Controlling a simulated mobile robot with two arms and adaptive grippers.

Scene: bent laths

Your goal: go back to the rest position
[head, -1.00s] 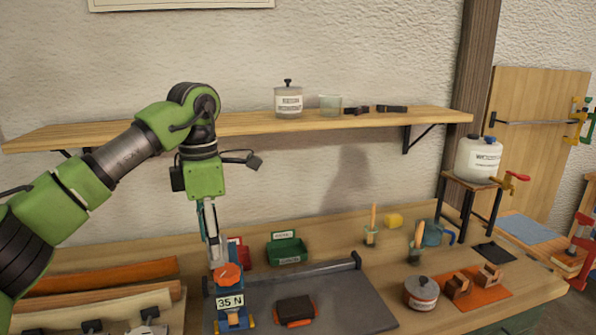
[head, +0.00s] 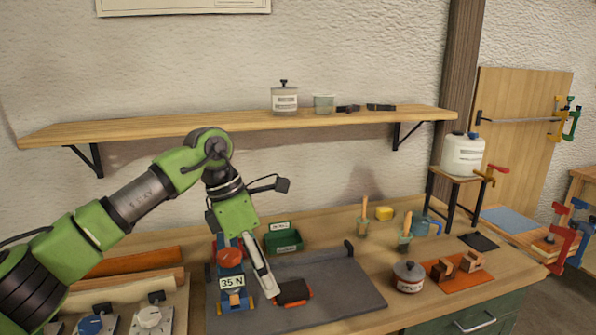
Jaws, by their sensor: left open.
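My left arm comes in from the left, and its green wrist hangs over the bench. My left gripper (head: 266,291) points down and tilts to the right. It is open, with its fingers seen nearly edge-on. It is just right of the blue device with a red knob and a "35 N" label (head: 232,282). Its tips are close to the left end of the black and orange block (head: 294,291); I cannot tell whether they touch. My right gripper is out of view.
The grey plate (head: 345,290) lies under the block. A green bin (head: 284,241) stands behind, and a lidded pot (head: 408,277) and orange mat (head: 442,277) stand right. A wall shelf (head: 220,122) runs above the arm. Clamps (head: 150,316) lie front left.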

